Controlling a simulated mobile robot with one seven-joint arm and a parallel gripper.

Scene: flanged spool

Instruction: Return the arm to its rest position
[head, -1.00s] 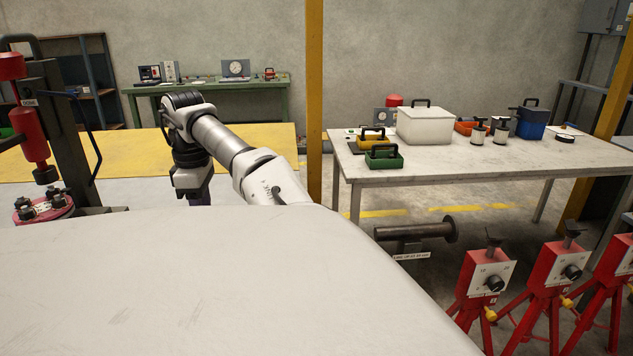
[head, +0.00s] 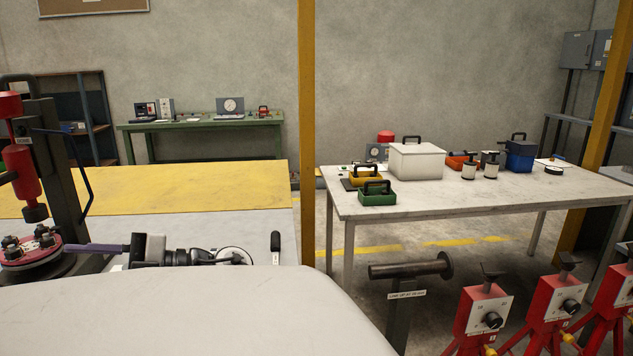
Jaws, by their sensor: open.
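My gripper (head: 88,248) shows at the lower left of the head view, pointing left, with a dark body and a purple-grey finger part. Its tips appear close to the red flange (head: 28,252) with dark bolts. I cannot tell whether they touch it. The gripper is open, with nothing visible held in it. My arm (head: 205,257) lies low behind the pale rounded surface in the foreground, which hides most of it.
A dark post with a red cylinder (head: 22,172) stands over the flange. A black upright handle (head: 275,242) is right of the arm. A white table (head: 450,200) with boxes, a flanged pipe on a stand (head: 410,266) and red tripod stands (head: 483,312) are at right.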

